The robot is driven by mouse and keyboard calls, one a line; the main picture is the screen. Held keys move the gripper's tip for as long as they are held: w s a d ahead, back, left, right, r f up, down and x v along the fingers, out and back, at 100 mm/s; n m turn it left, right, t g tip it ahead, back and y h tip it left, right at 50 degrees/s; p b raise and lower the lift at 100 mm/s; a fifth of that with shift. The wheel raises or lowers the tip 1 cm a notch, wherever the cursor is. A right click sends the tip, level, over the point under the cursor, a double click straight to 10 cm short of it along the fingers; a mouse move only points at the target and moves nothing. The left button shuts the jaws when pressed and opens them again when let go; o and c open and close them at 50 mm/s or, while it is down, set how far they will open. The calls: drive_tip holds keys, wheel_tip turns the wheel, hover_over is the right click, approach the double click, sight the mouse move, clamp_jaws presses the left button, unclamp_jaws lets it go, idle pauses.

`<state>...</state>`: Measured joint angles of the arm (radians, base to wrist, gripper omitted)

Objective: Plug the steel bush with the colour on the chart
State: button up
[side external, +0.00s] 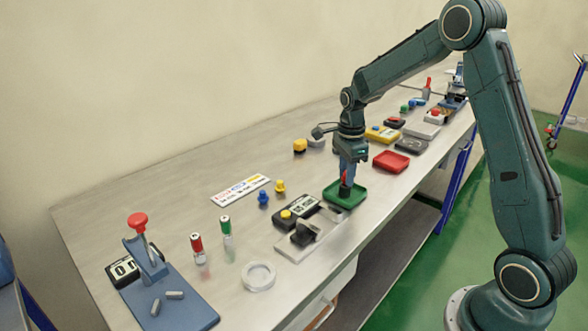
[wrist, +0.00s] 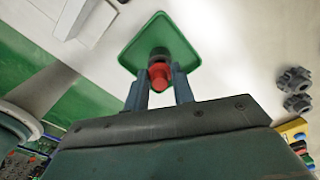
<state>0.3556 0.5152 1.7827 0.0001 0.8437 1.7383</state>
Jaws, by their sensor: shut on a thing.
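My gripper (side external: 346,182) points down over the green tray (side external: 333,201), at the right of the bench middle. It is shut on a red plug (wrist: 159,72), which sits between the fingers in the wrist view. A dark round part (wrist: 159,53) shows right at the plug's far end, over the green tray; I cannot tell whether the plug is in it or only against it. A blue plug (side external: 263,198) and a yellow plug (side external: 279,187) stand by the chart (side external: 240,190), a white strip with coloured print too small to read.
A plate with a black block (side external: 304,233) and a black display box (side external: 292,212) lie left of the tray. At the left stand a red-knobbed press (side external: 139,222), a clear ring (side external: 259,277) and red- and green-topped cylinders.

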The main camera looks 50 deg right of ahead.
drive_tip(key=shift+f, duration=0.5)
idle(1.2)
drive_tip(key=o, duration=1)
drive_tip(key=shift+r, duration=0.15)
wheel_tip(320, 180, up, 14)
drive_tip(key=shift+f, duration=0.2)
